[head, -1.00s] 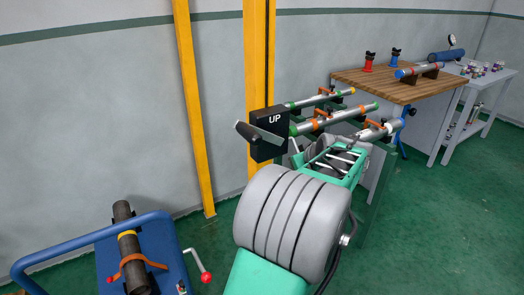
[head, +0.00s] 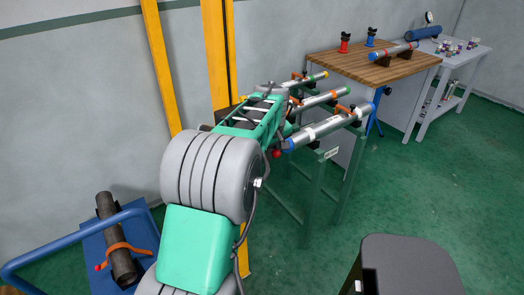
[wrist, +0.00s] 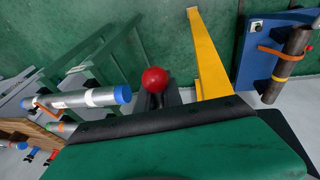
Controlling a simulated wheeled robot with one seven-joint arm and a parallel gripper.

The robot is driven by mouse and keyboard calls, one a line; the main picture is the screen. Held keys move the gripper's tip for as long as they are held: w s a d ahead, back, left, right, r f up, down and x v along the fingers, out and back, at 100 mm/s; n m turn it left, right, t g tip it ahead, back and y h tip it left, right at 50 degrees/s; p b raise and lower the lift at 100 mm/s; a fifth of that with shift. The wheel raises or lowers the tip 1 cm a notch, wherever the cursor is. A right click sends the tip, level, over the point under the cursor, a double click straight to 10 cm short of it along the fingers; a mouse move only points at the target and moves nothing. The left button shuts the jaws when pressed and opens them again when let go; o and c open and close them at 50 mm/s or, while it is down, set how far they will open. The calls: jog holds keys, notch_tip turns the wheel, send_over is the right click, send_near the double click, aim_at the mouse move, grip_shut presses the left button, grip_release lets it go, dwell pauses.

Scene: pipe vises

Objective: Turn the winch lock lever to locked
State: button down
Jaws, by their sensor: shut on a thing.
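The winch lock lever shows as a red ball knob (wrist: 155,80), in the middle of the wrist view.
A green rack with silver pipes (head: 318,130) stands close to the right of my gripper. Two yellow posts (head: 217,60) rise behind my arm. A blue cart (head: 90,245) with a dark pipe is at the lower left. The floor (head: 400,200) on the right is mostly clear.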

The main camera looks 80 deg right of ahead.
jog(key=shift+s+a+f, duration=0.3)
jog(key=shift+a+f, duration=0.05)
jog(key=shift+f, duration=0.2)
jog(key=c, duration=1.7)
grip_release()
jog(key=shift+o, duration=0.7)
jog(key=shift+s+r, duration=0.2)
jog(key=shift+o, duration=0.8)
jog(key=shift+r, duration=0.1)
jog(key=shift+o, duration=0.4)
jog(key=shift+w, duration=0.15)
jog(key=v, duration=0.8)
jog(key=shift+w+d, duration=0.15)
jog(key=shift+d, duration=0.05)
